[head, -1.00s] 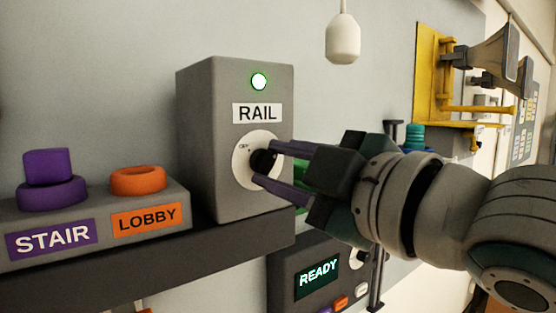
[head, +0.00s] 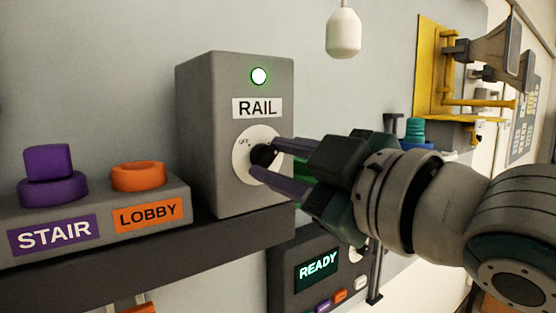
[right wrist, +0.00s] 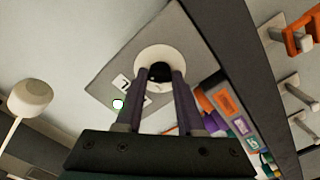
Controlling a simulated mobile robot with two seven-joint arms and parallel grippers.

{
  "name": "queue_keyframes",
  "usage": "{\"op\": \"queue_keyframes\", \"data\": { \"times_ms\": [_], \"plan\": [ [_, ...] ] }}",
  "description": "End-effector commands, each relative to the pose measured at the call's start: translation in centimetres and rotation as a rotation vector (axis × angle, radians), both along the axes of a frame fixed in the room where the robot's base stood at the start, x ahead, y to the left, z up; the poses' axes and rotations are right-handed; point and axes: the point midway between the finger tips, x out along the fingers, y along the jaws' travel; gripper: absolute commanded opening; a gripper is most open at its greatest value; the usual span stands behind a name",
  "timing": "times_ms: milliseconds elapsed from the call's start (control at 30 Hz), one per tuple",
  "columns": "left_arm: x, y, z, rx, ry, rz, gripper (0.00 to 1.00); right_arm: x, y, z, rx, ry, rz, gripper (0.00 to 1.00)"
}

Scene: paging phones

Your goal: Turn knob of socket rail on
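The grey socket box labelled RAIL (head: 197,135) stands on a dark shelf in the head view. Its front has a lit green lamp (head: 259,76) and a round white dial (head: 241,166) with OFF printed at its upper left. The black knob (head: 263,155) sits in the middle of the dial and also shows in the right wrist view (right wrist: 160,73). My right gripper (head: 266,157) has its two purple fingers on either side of the knob, seemingly closed on it. The fingers hide part of the dial and the knob's edges. My left gripper is not in view.
A panel with purple STAIR (head: 48,163) and orange LOBBY (head: 138,178) buttons stands left of the box. A READY unit (head: 318,271) is below the shelf. A white pendant (head: 343,33) hangs above. A yellow bracket with a horn (head: 490,50) is at right.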

Motion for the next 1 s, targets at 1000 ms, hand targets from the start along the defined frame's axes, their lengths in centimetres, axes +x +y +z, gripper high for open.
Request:
{"op": "queue_keyframes", "data": {
  "times_ms": [1000],
  "plan": [
    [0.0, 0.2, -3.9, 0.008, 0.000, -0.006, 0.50, -5.2, -3.8, -0.6, -0.002, -0.002, 0.000, 0.68]
  ]
}}
